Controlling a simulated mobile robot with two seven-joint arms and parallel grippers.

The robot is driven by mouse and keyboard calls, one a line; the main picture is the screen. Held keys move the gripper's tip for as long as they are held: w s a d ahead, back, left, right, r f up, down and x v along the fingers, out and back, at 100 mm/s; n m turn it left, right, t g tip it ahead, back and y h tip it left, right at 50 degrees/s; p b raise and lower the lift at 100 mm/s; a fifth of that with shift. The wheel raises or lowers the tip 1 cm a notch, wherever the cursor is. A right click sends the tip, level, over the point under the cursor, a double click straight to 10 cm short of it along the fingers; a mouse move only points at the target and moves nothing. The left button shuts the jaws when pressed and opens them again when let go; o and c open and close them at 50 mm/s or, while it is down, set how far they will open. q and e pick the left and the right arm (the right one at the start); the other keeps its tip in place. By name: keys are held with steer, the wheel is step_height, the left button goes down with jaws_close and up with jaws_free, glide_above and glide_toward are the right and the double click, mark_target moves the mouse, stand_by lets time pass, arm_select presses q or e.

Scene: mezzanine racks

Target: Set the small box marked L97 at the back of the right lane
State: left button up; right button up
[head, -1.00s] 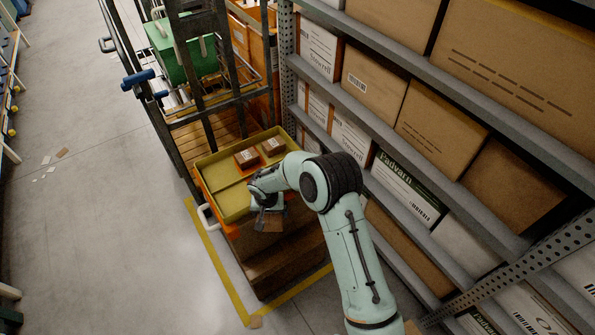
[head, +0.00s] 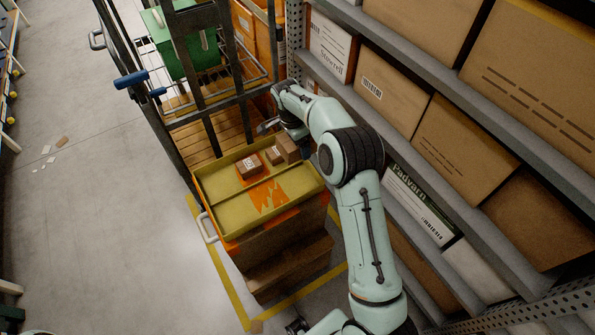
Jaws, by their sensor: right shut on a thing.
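My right gripper (head: 281,131) is shut on a small brown box (head: 287,149) at the far right corner of the olive tray (head: 222,222). The gripper partly hides this box, and no L97 mark can be read on it. Two small brown boxes with white labels, one at left (head: 249,167) and one nearer the held box (head: 273,156), sit in the tray's far part. A low divider runs across the tray, and an orange marking shows on the bare near part. A dark part at the bottom edge looks like my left gripper (head: 297,326); its jaws are unclear.
The tray rests on an orange and brown stack inside yellow floor tape (head: 228,292). A dark-framed cart (head: 196,80) with a green bin (head: 190,47) stands behind. Shelves of cartons (head: 465,147) rise close on the right. The floor at left is mostly clear.

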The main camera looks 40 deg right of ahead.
mark_target(299, 182)
steer(key=shift+w+d, duration=0.15)
steer(key=shift+w, duration=0.05)
step_height(299, 182, down, 20)
steer(key=shift+r, duration=0.15)
stand_by(0.3)
steer(key=shift+s, duration=0.1)
steer(key=shift+f, duration=0.3)
steer(key=o, duration=0.9)
steer(key=shift+r, duration=0.75)
steer(key=r, duration=0.3)
steer(key=a+r, duration=0.1)
steer(key=r, duration=0.3)
steer(key=a+r, duration=0.1)
steer(key=r, duration=0.3)
